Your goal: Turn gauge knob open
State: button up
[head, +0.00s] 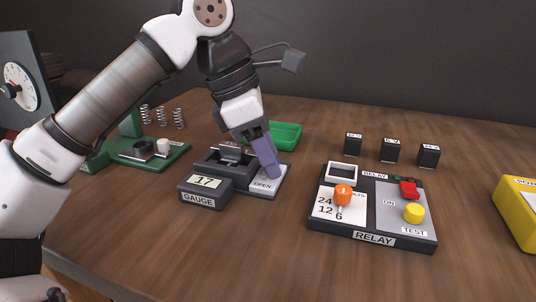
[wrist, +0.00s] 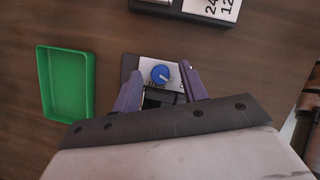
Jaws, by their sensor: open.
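The gauge (head: 206,191) is a dark grey device with a display reading 17 and a light panel (head: 262,189) labelled OPEN. Its blue knob (wrist: 161,74) shows in the wrist view, between and just beyond my fingertips; in the head view the fingers mostly hide it. My gripper (head: 268,165) has purple fingers, pointing down at the light panel. It also shows in the wrist view (wrist: 161,80), with its fingers apart on either side of the knob. I cannot tell whether a finger touches the knob.
A green tray (head: 287,134) stands behind the gauge. The relay box (head: 372,238), with an orange knob, red switch and yellow button, is to the right. Several black blocks (head: 391,149) stand behind it. A green board (head: 150,153) is at left, a yellow box (head: 516,212) far right.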

jog(key=shift+f, duration=0.1)
jog(key=shift+c, duration=0.4)
grip_shut()
jog(key=shift+s+d+n+t, duration=0.1)
jog(key=shift+n+t, duration=0.7)
jog(key=shift+n, duration=1.5)
jog(key=shift+o, duration=0.4)
grip_release()
